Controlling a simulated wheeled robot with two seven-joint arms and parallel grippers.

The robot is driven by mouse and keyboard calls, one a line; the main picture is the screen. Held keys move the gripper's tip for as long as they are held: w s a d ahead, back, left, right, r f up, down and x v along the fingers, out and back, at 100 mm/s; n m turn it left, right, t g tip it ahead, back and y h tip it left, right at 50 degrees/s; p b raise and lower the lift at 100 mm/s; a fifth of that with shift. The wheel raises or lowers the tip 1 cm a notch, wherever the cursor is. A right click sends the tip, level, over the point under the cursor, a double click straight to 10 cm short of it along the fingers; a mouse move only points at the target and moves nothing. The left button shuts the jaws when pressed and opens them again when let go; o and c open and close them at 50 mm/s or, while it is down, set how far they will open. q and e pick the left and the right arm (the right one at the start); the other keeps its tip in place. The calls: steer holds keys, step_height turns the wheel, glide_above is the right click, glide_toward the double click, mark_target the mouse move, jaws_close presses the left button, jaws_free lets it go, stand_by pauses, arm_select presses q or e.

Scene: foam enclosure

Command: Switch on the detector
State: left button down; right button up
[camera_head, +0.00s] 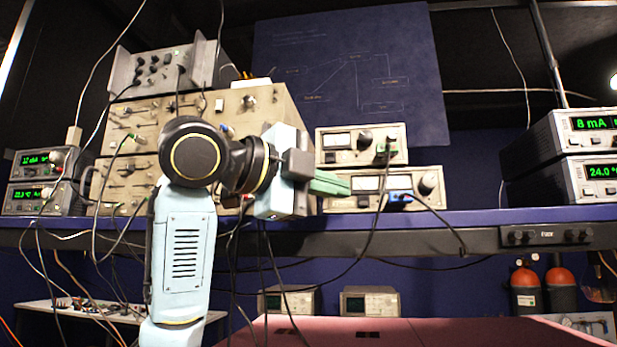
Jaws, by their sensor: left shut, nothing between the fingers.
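Two cream instrument boxes are stacked on the blue shelf, right of centre; no label that I can read tells which device is the detector. The upper box (345,157) has a meter, a dark knob and a green plug with a cable. The lower box (425,190) has a meter, a knob at its right and a blue plug with a cable. My left gripper (345,186) has green fingers, shut and empty, pointing right. It overlaps the left part of the lower box and hides some of its front; I cannot tell whether it touches. My right gripper is out of view.
A large cream rack (125,150) with a grey unit (165,70) on top stands behind my arm. Green-lit displays stand at far left (45,195) and far right (590,180). Cables hang over the shelf edge (350,241). A pink surface (450,333) lies below.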

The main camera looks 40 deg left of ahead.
mark_target(364, 201)
arm_select(q)
steer(key=w, duration=0.6)
steer(key=shift+a+f+p, duration=0.2)
steer(key=shift+f+p, duration=0.1)
steer(key=shift+p, duration=0.05)
steer(key=shift+w+a+f, duration=0.1)
steer(key=shift+w+a, duration=0.3)
steer(key=shift+w, duration=0.05)
